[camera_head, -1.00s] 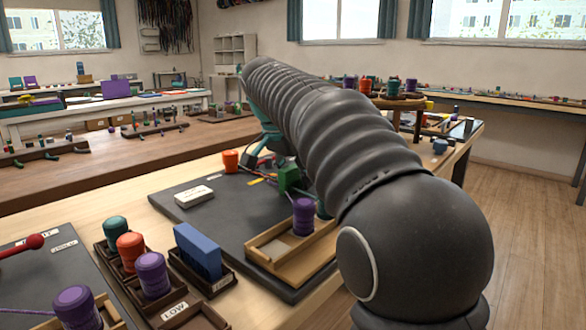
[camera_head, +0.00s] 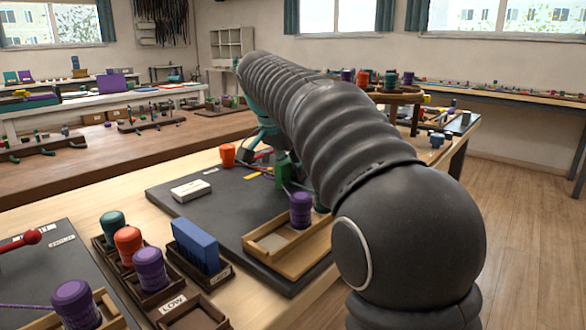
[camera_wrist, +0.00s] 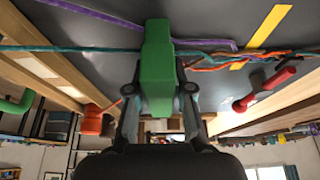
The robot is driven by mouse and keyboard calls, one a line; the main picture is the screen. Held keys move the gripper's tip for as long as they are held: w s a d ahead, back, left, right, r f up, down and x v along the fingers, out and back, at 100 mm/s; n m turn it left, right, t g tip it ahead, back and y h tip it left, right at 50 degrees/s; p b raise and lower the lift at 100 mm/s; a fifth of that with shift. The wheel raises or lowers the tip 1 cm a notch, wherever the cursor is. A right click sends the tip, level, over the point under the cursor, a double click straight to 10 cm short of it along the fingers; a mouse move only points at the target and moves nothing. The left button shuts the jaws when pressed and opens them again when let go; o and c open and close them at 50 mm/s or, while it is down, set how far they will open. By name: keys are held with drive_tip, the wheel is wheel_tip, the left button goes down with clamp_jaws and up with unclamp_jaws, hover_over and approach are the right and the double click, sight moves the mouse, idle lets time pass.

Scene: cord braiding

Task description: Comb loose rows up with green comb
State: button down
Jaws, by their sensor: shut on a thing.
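My gripper (camera_wrist: 159,108) is shut on the green comb (camera_wrist: 157,62) in the wrist view. The comb points away from the gripper, over the cords. Teal and orange cords (camera_wrist: 215,57) twist together right of the comb, and a teal cord (camera_wrist: 70,48) runs left of it. A purple cord (camera_wrist: 95,12) lies beyond. In the head view the comb (camera_head: 283,170) shows partly as a green block beside my arm, over the dark board (camera_head: 215,215). My arm hides much of the braid there.
A purple spool (camera_head: 301,210) stands in a wooden tray (camera_head: 275,268) at the board's front right. A blue block (camera_head: 196,246) sits in a dark holder beside several spools. An orange spool (camera_head: 227,155) and a white block (camera_head: 190,190) are at the board's far side.

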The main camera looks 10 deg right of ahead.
drive_tip(key=shift+w+a+p, duration=0.55)
drive_tip(key=shift+w+p, duration=0.15)
drive_tip(key=shift+w, duration=0.05)
drive_tip(key=shift+w+a+p, duration=0.5)
drive_tip(key=shift+w+p, duration=0.15)
drive_tip(key=shift+w, duration=0.05)
wheel_tip(320, 180, up, 3)
drive_tip(key=shift+s+f+p, duration=0.1)
drive_tip(key=shift+f+p, duration=0.05)
drive_tip(key=shift+p, duration=0.95)
wheel_tip(320, 180, up, 6)
drive_tip(key=shift+s+d, duration=0.25)
drive_tip(key=shift+s, duration=0.05)
